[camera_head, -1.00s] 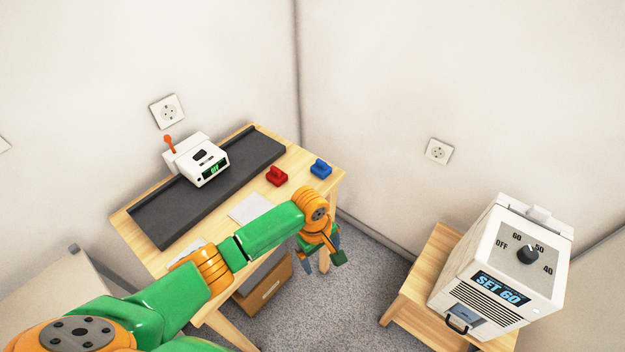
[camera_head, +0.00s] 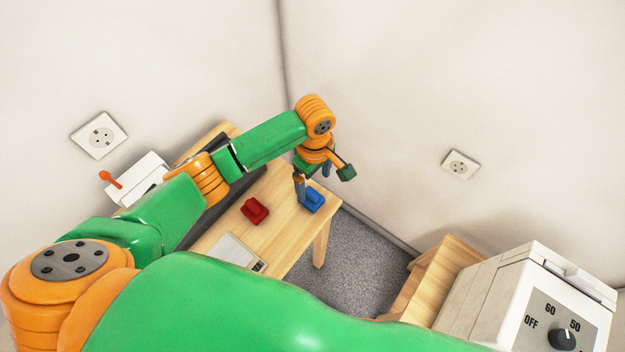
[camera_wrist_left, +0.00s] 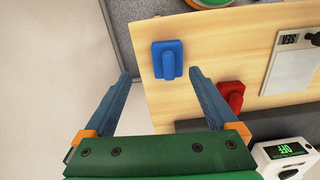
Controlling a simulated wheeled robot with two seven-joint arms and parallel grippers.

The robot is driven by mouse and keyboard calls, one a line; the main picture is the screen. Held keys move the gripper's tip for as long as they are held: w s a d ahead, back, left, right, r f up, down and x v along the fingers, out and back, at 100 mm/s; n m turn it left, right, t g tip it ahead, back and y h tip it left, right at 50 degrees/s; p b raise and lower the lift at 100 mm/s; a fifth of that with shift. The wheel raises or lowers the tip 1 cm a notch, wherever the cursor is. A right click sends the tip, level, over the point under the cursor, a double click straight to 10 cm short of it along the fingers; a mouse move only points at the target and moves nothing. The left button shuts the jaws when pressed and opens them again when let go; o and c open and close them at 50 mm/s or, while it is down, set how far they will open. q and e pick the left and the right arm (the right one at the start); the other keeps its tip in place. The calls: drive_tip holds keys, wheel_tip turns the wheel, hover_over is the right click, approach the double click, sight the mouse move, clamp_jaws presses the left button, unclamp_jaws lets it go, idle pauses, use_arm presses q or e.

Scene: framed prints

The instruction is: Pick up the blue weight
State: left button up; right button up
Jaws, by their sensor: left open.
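The blue weight (camera_head: 312,201) is a small block with a raised grip, on the wooden table near its right end. In the left wrist view the blue weight (camera_wrist_left: 168,60) lies beyond the fingertips, toward the right finger. My left gripper (camera_head: 312,186) is above the table close to the blue weight, and one finger partly covers it in the head view. In the left wrist view my left gripper (camera_wrist_left: 160,75) has its two blue fingers wide apart with nothing between them. I do not see my right gripper.
A red weight (camera_head: 255,210) sits on the table (camera_head: 285,225) near the blue one. A white device (camera_wrist_left: 285,155) with a green display is by the dark strip. A white box with a dial (camera_head: 540,310) stands on a wooden stand at the right. A wall is close behind the table.

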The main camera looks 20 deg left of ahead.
sight(310, 195)
use_arm(q)
drive_tip(key=f, duration=0.1)
drive_tip(key=s+f, duration=0.1)
drive_tip(key=f, duration=0.1)
drive_tip(key=s+f, duration=0.1)
drive_tip(key=shift+a+f, duration=0.1)
drive_tip(key=shift+f, duration=0.05)
drive_tip(key=shift+w+f, duration=0.35)
drive_tip(key=shift+f, duration=0.05)
drive_tip(key=shift+r, duration=0.15)
clamp_jaws()
